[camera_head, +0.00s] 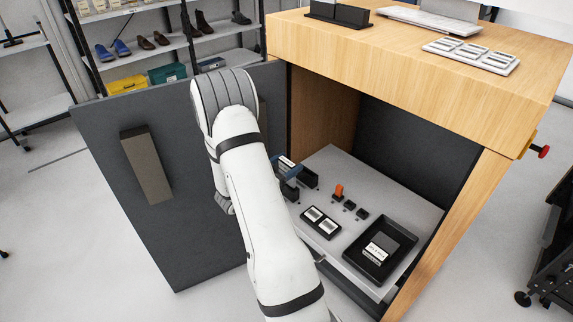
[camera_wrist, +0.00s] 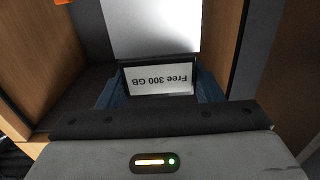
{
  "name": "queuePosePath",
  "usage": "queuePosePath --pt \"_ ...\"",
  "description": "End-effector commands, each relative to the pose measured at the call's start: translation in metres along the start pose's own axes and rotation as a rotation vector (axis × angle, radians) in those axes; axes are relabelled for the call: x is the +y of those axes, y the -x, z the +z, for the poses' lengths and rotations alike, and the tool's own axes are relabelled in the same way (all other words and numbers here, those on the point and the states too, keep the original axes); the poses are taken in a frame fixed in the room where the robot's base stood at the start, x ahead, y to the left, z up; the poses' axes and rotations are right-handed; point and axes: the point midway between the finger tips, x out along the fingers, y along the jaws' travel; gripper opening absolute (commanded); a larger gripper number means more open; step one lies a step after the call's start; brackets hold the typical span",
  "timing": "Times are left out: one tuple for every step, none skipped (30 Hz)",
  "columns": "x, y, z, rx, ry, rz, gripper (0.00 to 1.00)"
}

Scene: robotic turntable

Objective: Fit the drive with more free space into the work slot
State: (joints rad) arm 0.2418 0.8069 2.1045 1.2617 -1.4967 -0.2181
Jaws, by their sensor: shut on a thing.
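My gripper (camera_head: 288,178), with blue fingers, is inside the open cabinet under the wooden desk. In the wrist view my gripper (camera_wrist: 160,90) is shut on a dark drive (camera_wrist: 125,80). The drive's white label reads "Free 300 GB" upside down. In the head view the held drive (camera_head: 284,163) shows only in part, next to a black block-like holder (camera_head: 309,177). A second dark drive (camera_head: 385,243) with a white label lies in a black tray (camera_head: 361,266); its text is too small to read. I cannot tell which holder is the work slot.
A black plate (camera_head: 321,223) with two white labels, an orange-topped piece (camera_head: 339,190) and small black blocks (camera_head: 362,213) stand on the grey shelf (camera_head: 345,165). The open grey door (camera_head: 185,230) is at left. Cabinet walls are close in the wrist view.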

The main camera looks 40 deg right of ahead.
Motion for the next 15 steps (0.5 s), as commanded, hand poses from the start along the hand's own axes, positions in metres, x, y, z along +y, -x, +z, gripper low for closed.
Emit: queuePosePath --pt "0.0 0.0 0.002 0.0 0.0 0.0 0.35" --pt "0.0 0.0 0.003 0.001 0.0 0.0 0.35" --pt "0.0 0.0 0.004 0.001 0.0 0.0 0.35" --pt "0.0 0.0 0.005 0.001 0.0 0.0 0.35" --pt "0.0 0.0 0.006 0.001 0.0 0.0 0.35" --pt "0.0 0.0 0.007 0.001 0.0 0.0 0.35" --pt "0.0 0.0 0.007 0.001 0.0 0.0 0.35" --pt "0.0 0.0 0.008 0.001 0.0 0.0 0.35" --pt "0.0 0.0 0.009 0.001 0.0 0.0 0.35" --pt "0.0 0.0 0.01 0.001 0.0 0.0 0.35" --pt "0.0 0.0 0.011 0.001 0.0 0.0 0.35" --pt "0.0 0.0 0.012 0.001 0.0 0.0 0.35" --pt "0.0 0.0 0.012 0.001 0.0 0.0 0.35" --pt "0.0 0.0 0.013 0.001 0.0 0.0 0.35" --pt "0.0 0.0 0.014 0.001 0.0 0.0 0.35"
